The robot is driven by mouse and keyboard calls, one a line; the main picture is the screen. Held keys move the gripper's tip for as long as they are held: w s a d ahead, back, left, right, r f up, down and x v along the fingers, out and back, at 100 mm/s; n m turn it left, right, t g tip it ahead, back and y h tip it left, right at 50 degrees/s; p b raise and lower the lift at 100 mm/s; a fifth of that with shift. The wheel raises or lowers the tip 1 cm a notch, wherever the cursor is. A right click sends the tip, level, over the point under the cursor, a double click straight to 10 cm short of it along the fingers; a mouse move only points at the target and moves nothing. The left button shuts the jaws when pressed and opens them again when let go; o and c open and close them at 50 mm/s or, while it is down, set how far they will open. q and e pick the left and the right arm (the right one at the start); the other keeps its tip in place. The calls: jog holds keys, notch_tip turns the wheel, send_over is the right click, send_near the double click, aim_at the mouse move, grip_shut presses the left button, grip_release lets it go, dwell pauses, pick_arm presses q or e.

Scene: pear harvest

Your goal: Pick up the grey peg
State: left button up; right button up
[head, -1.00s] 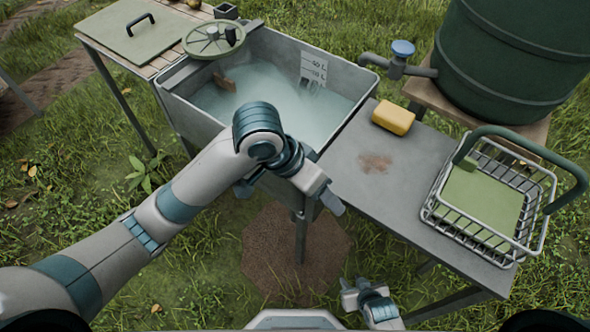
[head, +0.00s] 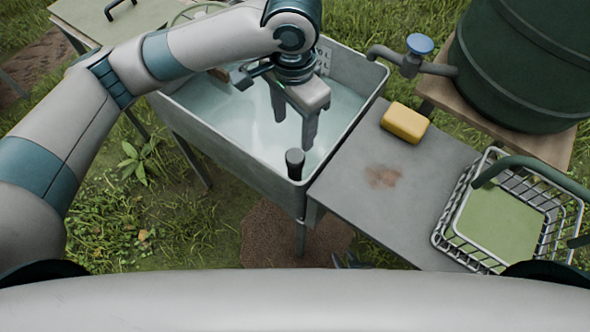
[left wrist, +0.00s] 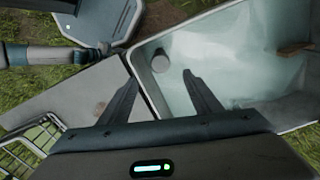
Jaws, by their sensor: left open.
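The grey peg (head: 295,163) is a short dark cylinder standing upright at the basin's near right corner. In the left wrist view its round top (left wrist: 160,62) shows just inside the basin corner. My left gripper (head: 294,128) is open and points down over the basin, above and slightly behind the peg in the head view. In the left wrist view the peg top shows between the two fingertips (left wrist: 160,78), apart from both. The tips of my right gripper (head: 350,261) barely show below the table; most of it is hidden.
The basin (head: 228,146) holds cloudy water. To its right, a grey table (head: 345,185) carries a yellow sponge (head: 405,123) and a wire basket (head: 440,238). A tap (head: 412,58) juts from a green barrel (head: 525,65).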

aim_at(294, 156)
pick_arm(q)
notch_tip(294, 156, down, 11)
jog(key=shift+f+p, duration=0.1)
jog(key=shift+p, duration=0.2)
jog(key=shift+f, duration=0.5)
jog(key=shift+f, duration=0.15)
